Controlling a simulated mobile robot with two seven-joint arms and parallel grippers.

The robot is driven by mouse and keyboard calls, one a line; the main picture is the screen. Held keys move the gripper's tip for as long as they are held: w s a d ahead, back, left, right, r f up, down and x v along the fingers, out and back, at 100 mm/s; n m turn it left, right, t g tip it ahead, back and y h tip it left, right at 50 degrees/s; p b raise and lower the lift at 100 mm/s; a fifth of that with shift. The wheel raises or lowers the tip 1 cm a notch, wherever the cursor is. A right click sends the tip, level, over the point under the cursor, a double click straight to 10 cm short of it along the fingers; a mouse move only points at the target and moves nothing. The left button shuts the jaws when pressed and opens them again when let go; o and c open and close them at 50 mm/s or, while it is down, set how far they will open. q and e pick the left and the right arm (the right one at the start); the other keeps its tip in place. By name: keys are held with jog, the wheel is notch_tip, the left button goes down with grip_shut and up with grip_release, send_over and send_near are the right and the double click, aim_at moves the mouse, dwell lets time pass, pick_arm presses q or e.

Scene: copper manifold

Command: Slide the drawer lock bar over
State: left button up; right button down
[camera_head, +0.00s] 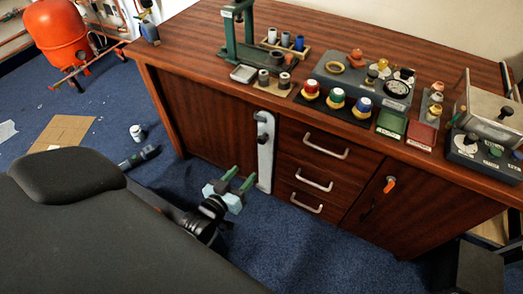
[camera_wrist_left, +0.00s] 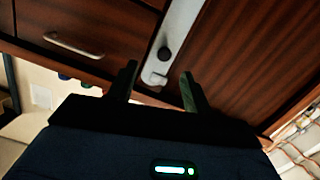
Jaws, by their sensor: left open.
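The drawer lock bar (camera_head: 266,165) is a pale grey upright strip on the desk front, just left of the three drawers (camera_head: 312,180). A dark round knob (camera_head: 262,138) sits near its upper end. My left gripper (camera_head: 238,178) is open and empty, left of the bar's lower part in the head view. In the left wrist view the bar (camera_wrist_left: 183,25) and its dark knob (camera_wrist_left: 164,54) show beyond and between the two open fingers (camera_wrist_left: 159,72). I see no contact, though the exact gap cannot be told. My right gripper is not in view.
The wooden desk (camera_head: 190,60) carries a green press (camera_head: 245,45), a block with colored knobs (camera_head: 335,95) and other parts.

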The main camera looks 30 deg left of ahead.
pick_arm(q)
jog(key=n+t+b, duration=0.1)
jog(key=b, duration=0.1)
send_near(260, 142)
jog(key=shift+w+d+f+t+y, duration=0.1)
jog(key=shift+w+t+y, duration=0.1)
jog(key=shift+w, duration=0.15)
jog(key=shift+w+d+t+y, duration=0.1)
jog(key=shift+w+y, duration=0.1)
jog(key=shift+w, duration=0.15)
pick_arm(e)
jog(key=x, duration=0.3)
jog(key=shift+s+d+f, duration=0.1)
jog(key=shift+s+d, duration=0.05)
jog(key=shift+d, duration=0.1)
pick_arm(q)
jog(key=w+b, duration=0.1)
jog(key=w, duration=0.2)
jog(key=w+b, duration=0.1)
jog(key=w, duration=0.2)
jog(key=shift+w+a+f, duration=0.1)
jog(key=shift+w+a, duration=0.1)
jog(key=shift+w, duration=0.65)
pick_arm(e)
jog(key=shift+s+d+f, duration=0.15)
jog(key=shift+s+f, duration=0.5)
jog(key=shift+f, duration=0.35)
